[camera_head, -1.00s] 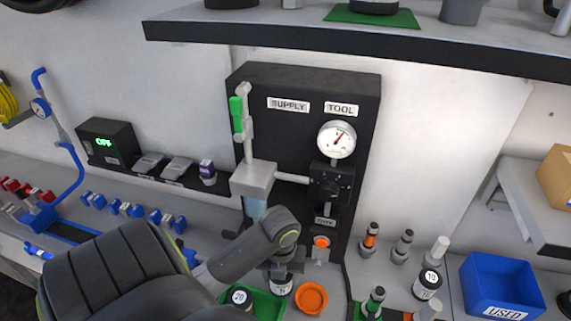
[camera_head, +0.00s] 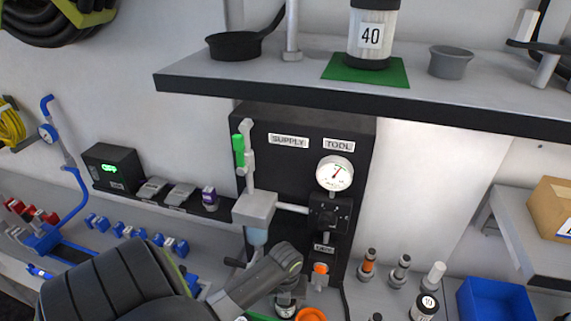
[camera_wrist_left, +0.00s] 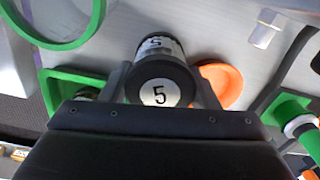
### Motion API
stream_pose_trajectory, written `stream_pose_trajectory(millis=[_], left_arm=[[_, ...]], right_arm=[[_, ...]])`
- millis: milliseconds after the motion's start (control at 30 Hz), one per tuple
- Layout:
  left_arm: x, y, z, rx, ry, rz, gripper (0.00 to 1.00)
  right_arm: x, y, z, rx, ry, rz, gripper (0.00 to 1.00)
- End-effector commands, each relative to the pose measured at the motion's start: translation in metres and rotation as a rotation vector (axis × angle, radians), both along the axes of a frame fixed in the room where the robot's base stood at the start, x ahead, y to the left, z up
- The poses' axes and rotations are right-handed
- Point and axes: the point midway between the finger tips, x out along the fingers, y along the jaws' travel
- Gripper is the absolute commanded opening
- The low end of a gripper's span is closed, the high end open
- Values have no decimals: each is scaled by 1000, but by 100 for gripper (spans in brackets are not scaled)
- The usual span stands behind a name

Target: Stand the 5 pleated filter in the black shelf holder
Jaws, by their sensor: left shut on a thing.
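The filter marked 5 (camera_wrist_left: 160,92) has a black cap with a white label and sits between the fingers of my left gripper (camera_wrist_left: 160,86) in the left wrist view. The gripper is shut on it. In the head view the filter (camera_head: 287,304) is low on the bench beside the orange ring, mostly hidden by my left arm. I cannot tell whether its base touches the bench. A shallow black round holder (camera_head: 235,46) stands empty on the upper shelf, left of a grey post. My right gripper is not in view.
The upper shelf (camera_head: 340,93) overhangs the bench, above the black gauge panel (camera_head: 300,125). An orange ring (camera_wrist_left: 222,84) and green tray (camera_wrist_left: 62,88) flank the filter.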

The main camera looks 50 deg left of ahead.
Motion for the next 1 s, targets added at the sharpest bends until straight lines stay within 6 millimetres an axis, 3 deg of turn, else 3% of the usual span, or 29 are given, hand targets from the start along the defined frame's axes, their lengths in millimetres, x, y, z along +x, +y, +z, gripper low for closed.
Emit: stream_pose_trajectory(millis=[267,300,433,833,1000], left_arm=[[0,0,-3,0,0,0,26],[0,0,-3,0,0,0,58],[0,0,-3,-1,1,0,76],[0,0,3,1,-1,-1,76],[1,0,22,1,-3,-2,76]], right_arm=[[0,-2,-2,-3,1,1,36],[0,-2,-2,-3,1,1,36],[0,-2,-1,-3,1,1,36],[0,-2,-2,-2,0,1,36],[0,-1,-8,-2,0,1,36]])
